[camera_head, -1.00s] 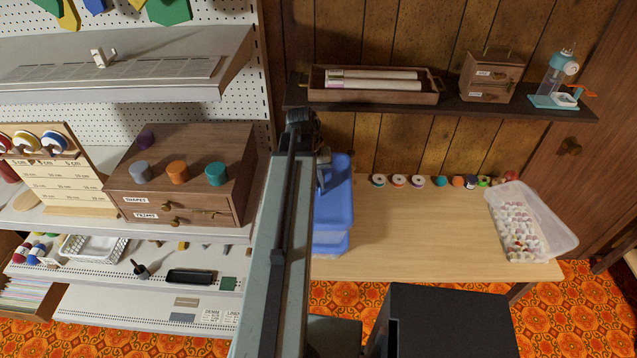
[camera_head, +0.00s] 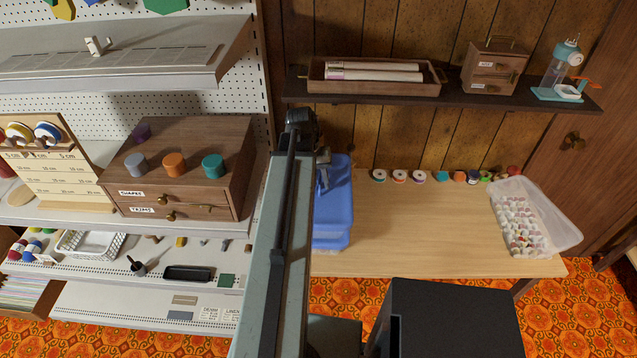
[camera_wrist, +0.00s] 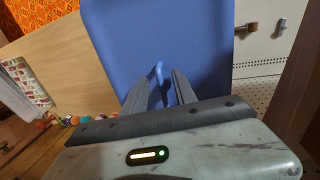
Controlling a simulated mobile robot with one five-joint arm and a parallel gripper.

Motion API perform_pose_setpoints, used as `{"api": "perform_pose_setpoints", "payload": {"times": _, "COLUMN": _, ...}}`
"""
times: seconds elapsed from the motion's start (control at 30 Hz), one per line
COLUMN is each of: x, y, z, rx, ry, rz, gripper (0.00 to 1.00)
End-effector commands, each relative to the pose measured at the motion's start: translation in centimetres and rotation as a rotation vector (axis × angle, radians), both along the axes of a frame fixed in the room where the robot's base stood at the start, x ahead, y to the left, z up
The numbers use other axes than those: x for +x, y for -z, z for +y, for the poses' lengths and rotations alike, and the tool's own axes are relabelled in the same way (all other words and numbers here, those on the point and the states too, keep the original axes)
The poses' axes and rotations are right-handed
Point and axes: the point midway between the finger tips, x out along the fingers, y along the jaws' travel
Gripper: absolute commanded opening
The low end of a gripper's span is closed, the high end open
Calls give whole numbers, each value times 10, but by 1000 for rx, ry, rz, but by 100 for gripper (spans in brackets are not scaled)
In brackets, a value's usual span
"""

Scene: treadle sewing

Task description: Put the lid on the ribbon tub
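My gripper also shows in the head view (camera_head: 322,168) over the blue surface.
A clear bin of spools (camera_head: 565,235) stands at the worktop's right end, with several spools along the back. The worktop middle (camera_head: 420,225) is clear. A dark shelf (camera_head: 450,98) hangs above. A drawer box (camera_head: 185,165) stands on shelving at left.

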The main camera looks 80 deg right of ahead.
Motion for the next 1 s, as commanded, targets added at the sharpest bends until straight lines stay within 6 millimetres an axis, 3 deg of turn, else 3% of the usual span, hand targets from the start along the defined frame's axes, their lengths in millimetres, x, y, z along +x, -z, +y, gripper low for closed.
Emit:
{"api": "perform_pose_setpoints", "payload": {"times": 0.23, "x": 2, "y": -14, "z": 0, "rx": 0, "ry": -1, "rz": 0, "gripper": 33}}
{"api": "perform_pose_setpoints", "payload": {"times": 0.6, "x": 14, "y": -76, "z": 2, "rx": 0, "ry": -2, "rz": 0, "gripper": 33}}
{"api": "perform_pose_setpoints", "payload": {"times": 1.0, "x": 16, "y": -76, "z": 2, "rx": 0, "ry": -1, "rz": 0, "gripper": 33}}
